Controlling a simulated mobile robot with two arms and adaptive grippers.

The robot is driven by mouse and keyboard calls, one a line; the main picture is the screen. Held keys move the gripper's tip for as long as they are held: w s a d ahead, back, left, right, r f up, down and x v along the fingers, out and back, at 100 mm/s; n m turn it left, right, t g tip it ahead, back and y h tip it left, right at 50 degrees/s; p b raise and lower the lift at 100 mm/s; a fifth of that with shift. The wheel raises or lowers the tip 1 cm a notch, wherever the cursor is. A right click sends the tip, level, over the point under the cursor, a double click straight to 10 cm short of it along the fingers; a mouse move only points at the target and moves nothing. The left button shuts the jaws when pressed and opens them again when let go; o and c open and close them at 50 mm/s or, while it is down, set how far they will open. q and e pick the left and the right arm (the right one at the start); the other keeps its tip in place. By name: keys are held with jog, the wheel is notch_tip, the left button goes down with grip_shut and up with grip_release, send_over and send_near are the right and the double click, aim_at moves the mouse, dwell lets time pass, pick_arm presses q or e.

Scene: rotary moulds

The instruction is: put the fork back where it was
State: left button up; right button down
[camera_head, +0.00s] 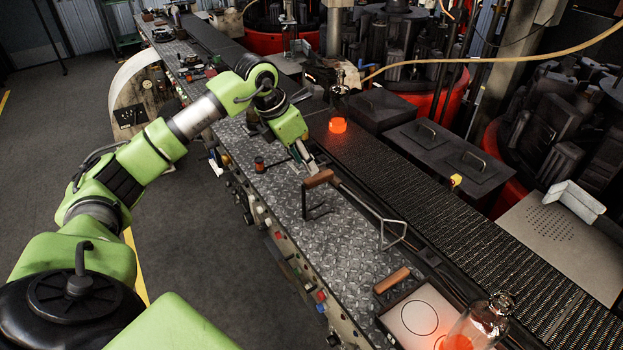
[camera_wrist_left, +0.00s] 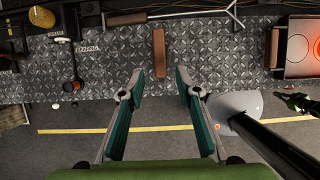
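The long metal rod with a triangular fork end (camera_head: 393,235) lies along the back of the bench. It also shows along the top of the left wrist view (camera_wrist_left: 190,15). A brown wooden handle (camera_head: 320,178) shows near the rod's left end. My left gripper (camera_head: 307,162) is low over the bench beside the handle. Its fingers (camera_wrist_left: 160,78) are apart, with nothing between them. My right gripper is not clearly shown.
A glowing glass piece (camera_head: 338,125) stands at the conveyor (camera_head: 450,205). A plate with a wooden handle (camera_head: 392,280) and a glass vessel (camera_head: 485,318) are at the front right. Bare patterned metal (camera_head: 290,205) lies around the handle.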

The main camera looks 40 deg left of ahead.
pick_arm(q)
jog(key=shift+v, duration=1.55)
